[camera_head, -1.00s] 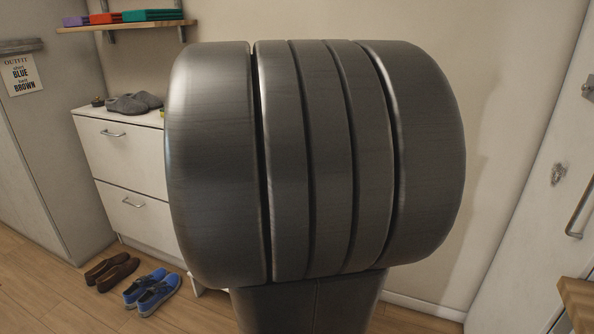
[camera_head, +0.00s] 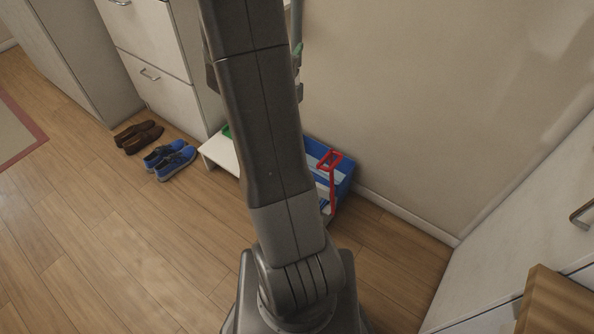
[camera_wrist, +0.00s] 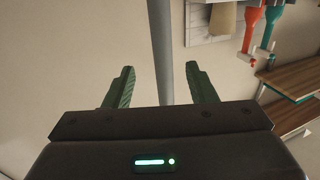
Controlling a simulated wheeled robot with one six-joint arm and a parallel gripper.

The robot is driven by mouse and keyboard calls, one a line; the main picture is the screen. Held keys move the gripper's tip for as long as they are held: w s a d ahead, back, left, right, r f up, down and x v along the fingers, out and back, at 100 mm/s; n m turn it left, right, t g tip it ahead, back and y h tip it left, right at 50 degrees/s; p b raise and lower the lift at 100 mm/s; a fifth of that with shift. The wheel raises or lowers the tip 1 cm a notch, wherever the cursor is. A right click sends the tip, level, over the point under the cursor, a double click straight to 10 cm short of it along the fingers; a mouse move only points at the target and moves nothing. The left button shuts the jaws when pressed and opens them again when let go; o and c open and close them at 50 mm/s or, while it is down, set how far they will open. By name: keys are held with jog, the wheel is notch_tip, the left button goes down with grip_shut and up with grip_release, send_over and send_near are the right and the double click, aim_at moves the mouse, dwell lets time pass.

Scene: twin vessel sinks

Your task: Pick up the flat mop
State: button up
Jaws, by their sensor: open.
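A grey pole (camera_wrist: 160,40), which looks like the flat mop's handle, runs down the middle of the wrist view. My gripper (camera_wrist: 160,68) is open, with one green finger on each side of the pole in the picture. The pole does not touch either finger; I cannot tell how deep between them it lies. In the head view a short piece of pole (camera_head: 297,16) shows beside my arm, and green bits of my gripper (camera_head: 299,52) show just below it. My arm hides most of both. I cannot see the mop's flat head.
The wrist view shows hanging tools with red and teal handles (camera_wrist: 250,28) and wooden shelves (camera_wrist: 300,75). In the head view, a blue box with a red handle (camera_head: 345,172) stands by the wall, near a low white bench (camera_head: 220,152). Brown shoes (camera_head: 138,136) and blue shoes (camera_head: 172,160) lie left.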

aim_at(295, 32)
jog(key=p+x, duration=0.1)
jog(key=x, duration=0.9)
jog(key=shift+w+a, duration=0.15)
grip_shut()
